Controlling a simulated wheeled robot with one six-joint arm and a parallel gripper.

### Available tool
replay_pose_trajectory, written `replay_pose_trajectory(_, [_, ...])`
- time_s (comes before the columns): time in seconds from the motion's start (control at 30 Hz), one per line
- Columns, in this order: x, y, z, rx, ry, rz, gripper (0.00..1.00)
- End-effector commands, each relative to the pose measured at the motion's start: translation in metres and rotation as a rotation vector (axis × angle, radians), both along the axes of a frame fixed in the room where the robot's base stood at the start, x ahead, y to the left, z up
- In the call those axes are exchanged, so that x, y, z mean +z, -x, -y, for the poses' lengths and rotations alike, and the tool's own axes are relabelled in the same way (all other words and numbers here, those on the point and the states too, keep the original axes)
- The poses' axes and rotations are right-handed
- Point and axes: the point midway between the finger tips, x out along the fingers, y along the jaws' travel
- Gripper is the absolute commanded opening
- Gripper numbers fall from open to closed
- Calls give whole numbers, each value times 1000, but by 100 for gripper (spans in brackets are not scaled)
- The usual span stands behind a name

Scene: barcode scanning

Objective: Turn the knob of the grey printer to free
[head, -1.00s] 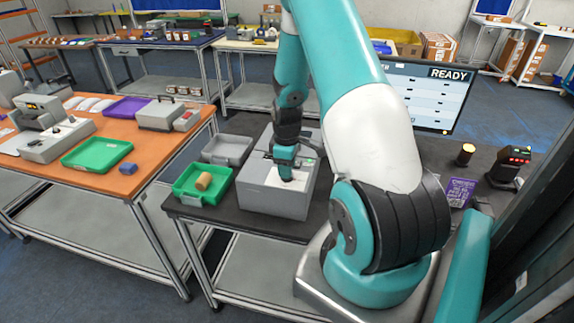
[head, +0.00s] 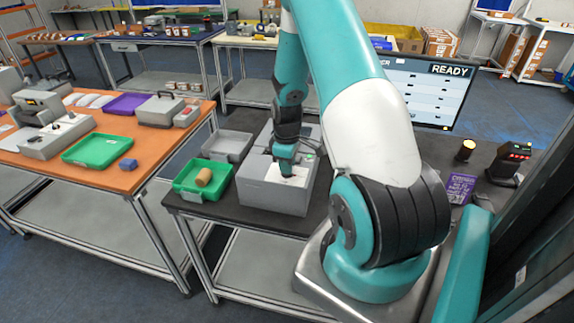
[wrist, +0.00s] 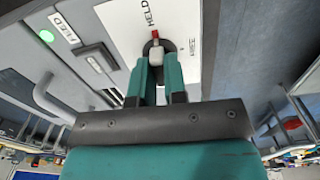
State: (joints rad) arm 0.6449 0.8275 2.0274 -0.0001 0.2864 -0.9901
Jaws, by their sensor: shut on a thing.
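The grey printer (head: 262,197) stands on the dark table in the head view, with a white panel on its top. In the wrist view the white panel (wrist: 186,18) carries the word HELD and, to the right, another label that I cannot read in full. The knob (wrist: 157,50) is a light grey grip on a dark round base, and a red mark beyond it points toward HELD. My gripper (wrist: 159,72) is shut on the knob, one teal finger on each side. In the head view my gripper (head: 285,168) reaches down onto the panel and hides the knob.
A green tray (head: 184,187) with a tan roll (head: 203,177) and a grey tray (head: 232,142) stand left of the printer. A green light (wrist: 46,36) shows beside a FEED label in the wrist view. A monitor (head: 432,95) reading READY stands behind my arm.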

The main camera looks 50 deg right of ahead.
Motion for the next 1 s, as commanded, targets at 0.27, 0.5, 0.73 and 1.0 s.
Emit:
replay_pose_trajectory(0.27, [-2,0,0,-177,0,0,0])
replay_pose_trajectory(0.5, [-2,0,0,-402,-1,-1,0])
replay_pose_trajectory(0.73, [-1,0,0,-621,0,0,0])
replay_pose_trajectory(1.0, [-1,0,0,-877,-1,-1,0])
